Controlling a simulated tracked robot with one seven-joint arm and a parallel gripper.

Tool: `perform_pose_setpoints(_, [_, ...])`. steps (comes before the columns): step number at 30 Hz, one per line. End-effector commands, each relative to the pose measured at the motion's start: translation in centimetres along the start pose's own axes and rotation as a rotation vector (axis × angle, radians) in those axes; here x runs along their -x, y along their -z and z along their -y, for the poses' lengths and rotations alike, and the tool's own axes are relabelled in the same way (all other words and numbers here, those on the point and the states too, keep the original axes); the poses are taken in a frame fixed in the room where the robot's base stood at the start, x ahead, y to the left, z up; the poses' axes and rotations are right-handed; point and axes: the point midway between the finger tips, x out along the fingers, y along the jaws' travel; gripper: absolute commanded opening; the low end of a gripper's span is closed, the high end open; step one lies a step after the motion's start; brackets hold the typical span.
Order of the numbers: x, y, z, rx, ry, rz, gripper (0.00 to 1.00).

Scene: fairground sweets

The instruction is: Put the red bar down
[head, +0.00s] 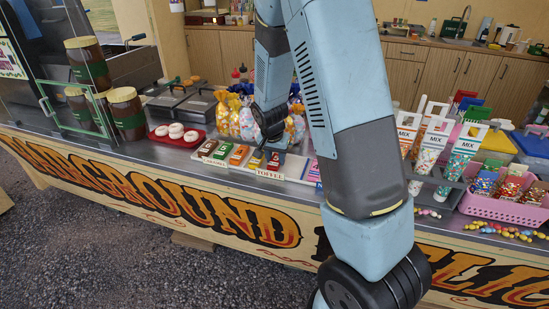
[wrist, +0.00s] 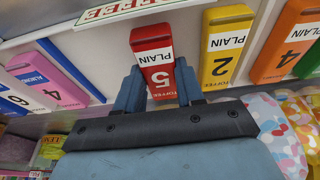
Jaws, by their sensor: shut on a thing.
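The red bar (wrist: 152,45) has a white label reading PLAIN 5 and shows upside down in the wrist view. My gripper (wrist: 158,78) is shut on it, one finger on each side. I cannot tell whether the bar touches the white surface below. In the head view my gripper (head: 272,142) is over the row of bars, behind the TOFFEE sign (head: 270,174), and mostly hides the red bar. A yellow PLAIN bar (wrist: 226,45) lies to its right in the wrist view, apart from it.
In the wrist view, an orange bar (wrist: 284,45) lies further right; pink (wrist: 48,80) and blue bars lie left. Bare white surface shows between pink and red. Wrapped sweet bags (head: 222,112) stand close behind; a red tray of doughnuts (head: 176,134) is left.

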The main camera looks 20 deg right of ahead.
Motion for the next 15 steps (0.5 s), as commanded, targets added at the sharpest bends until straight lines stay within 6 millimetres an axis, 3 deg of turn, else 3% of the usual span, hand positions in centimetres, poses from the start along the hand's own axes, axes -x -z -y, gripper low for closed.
perform_pose_setpoints(9, [-0.18, -0.02, -0.02, 0.000, 0.001, -0.001, 0.06])
perform_pose_setpoints(10, [-0.21, -0.03, -0.02, 0.000, 0.001, -0.001, 0.39])
perform_pose_setpoints(15, [-0.18, -0.01, -0.03, -0.001, 0.001, -0.001, 0.55])
